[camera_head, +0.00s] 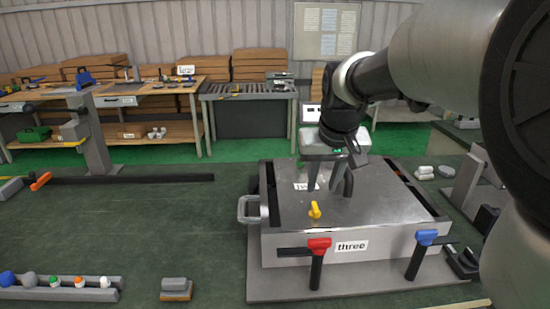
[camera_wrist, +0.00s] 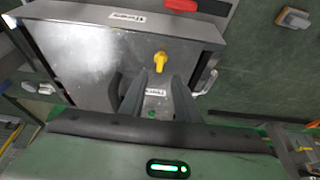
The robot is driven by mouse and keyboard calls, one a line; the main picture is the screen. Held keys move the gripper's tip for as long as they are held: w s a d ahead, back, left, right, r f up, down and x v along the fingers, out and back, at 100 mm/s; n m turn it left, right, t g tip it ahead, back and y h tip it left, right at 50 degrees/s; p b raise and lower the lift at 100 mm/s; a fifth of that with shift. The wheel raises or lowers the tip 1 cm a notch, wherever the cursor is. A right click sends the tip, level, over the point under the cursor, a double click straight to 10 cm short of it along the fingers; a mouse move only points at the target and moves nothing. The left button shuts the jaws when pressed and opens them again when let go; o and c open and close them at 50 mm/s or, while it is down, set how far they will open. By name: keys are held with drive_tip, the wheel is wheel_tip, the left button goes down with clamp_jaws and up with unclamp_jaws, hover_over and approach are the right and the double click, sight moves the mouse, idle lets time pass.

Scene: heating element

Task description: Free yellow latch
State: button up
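The yellow latch (camera_head: 315,210) is a small knob standing on the top of a grey metal box (camera_head: 385,215), near its front edge. It also shows in the wrist view (camera_wrist: 160,61), just beyond my fingertips. My gripper (camera_head: 330,188) is over the box top, behind the latch, pointing down. In the wrist view my gripper (camera_wrist: 158,80) has its two fingers apart with nothing between them. The gripper appears apart from the latch.
A red latch (camera_head: 319,244) and a blue latch (camera_head: 427,237) are on the box's front face, beside a "three" label (camera_head: 351,246). A metal handle (camera_head: 249,209) sticks out at the left. A rack with several coloured pieces (camera_head: 60,291) lies front left. The green table left of the box is mostly clear.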

sight(316, 207)
drive_tip(key=b+x, duration=0.1)
drive_tip(key=x, duration=0.8)
drive_tip(key=shift+w+f, duration=0.2)
drive_tip(key=shift+f, duration=0.1)
drive_tip(key=shift+c, duration=0.5)
clamp_jaws()
